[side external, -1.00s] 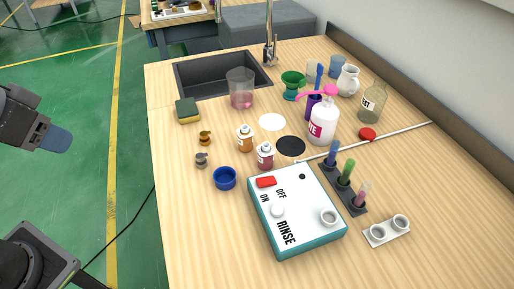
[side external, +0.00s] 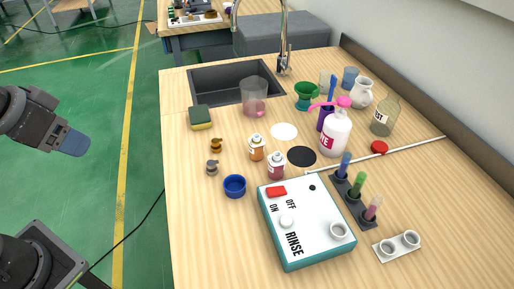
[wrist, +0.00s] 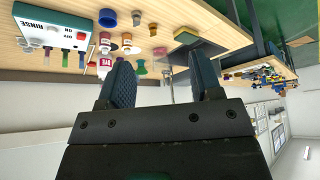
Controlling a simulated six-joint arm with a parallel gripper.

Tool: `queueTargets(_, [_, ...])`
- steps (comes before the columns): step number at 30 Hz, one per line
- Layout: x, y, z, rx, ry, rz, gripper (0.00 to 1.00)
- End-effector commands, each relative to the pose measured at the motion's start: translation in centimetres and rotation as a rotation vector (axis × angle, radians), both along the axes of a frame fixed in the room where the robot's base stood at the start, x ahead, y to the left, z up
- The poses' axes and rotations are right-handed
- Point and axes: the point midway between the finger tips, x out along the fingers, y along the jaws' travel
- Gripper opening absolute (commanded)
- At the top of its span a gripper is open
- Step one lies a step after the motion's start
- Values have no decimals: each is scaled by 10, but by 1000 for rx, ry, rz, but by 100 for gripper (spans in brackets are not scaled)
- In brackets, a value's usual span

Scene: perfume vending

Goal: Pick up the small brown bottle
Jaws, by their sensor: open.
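An amber-brown bottle with a white cap and pale label (side external: 257,148) stands upright on the wooden table, left of the middle. A maroon bottle with a white cap (side external: 276,167) stands just in front of it. In the wrist view the amber bottle (wrist: 127,44) and the maroon bottle (wrist: 105,64) show at the upper left. Two small pieces, one brown-gold (side external: 215,145) and one grey (side external: 211,167), stand to their left. My gripper (side external: 73,143) is off the table's left side, over the green floor, well apart from the bottles. Its jaws (wrist: 163,78) are open and empty.
A blue cup (side external: 235,186), a RINSE box (side external: 305,240), a sponge (side external: 201,118) and a clear beaker (side external: 254,97) surround the bottles. A pump bottle (side external: 335,135) and a tube rack (side external: 352,203) stand to the right. The table's front left is clear.

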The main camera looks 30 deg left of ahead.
Motion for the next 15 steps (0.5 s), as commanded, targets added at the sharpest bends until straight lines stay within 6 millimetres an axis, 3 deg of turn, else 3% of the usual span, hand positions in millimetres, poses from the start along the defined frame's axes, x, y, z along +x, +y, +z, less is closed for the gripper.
queueTargets(4, [0,0,0,0,0,0,73])
queueTargets(11, [0,0,0,0,0,0,74])
queueTargets(15, [14,-3,6,-1,9,2,74])
